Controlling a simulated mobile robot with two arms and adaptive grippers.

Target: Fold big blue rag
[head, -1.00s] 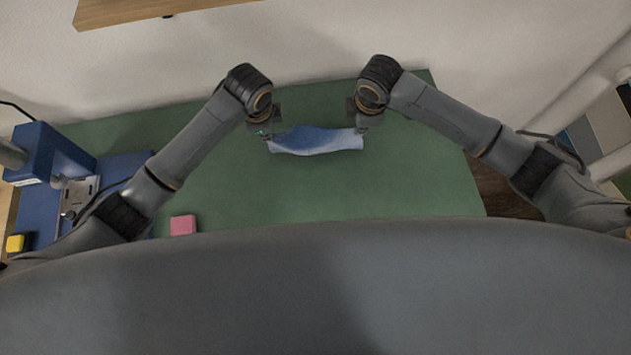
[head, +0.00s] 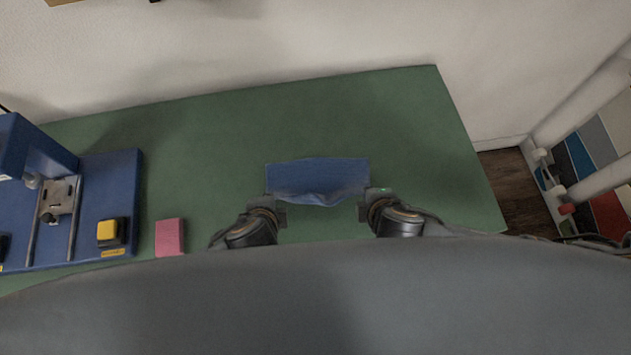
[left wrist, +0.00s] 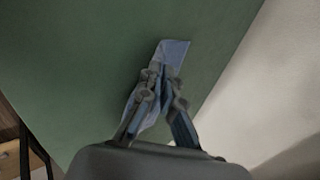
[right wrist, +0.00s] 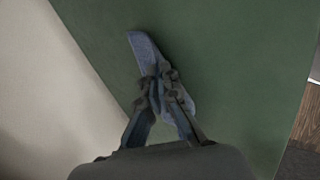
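The big blue rag (head: 318,177) is on the green table in the head view, with its back part spread flat and its near edge sagging and wrinkled between my grippers. My left gripper (head: 272,203) is at its near left corner. My right gripper (head: 364,203) is at its near right corner. In the left wrist view, the left gripper's fingers (left wrist: 163,78) are closed together on the rag (left wrist: 174,52). In the right wrist view, the right gripper's fingers (right wrist: 156,80) are closed on the rag (right wrist: 143,48). The fingertips are partly hidden in the head view.
The green table (head: 420,130) is clear behind and beside the rag. A pink block (head: 169,237) lies to the left near the front edge. A blue fixture (head: 115,190) with a yellow button (head: 108,231) stands farther left. A wall rises behind the table.

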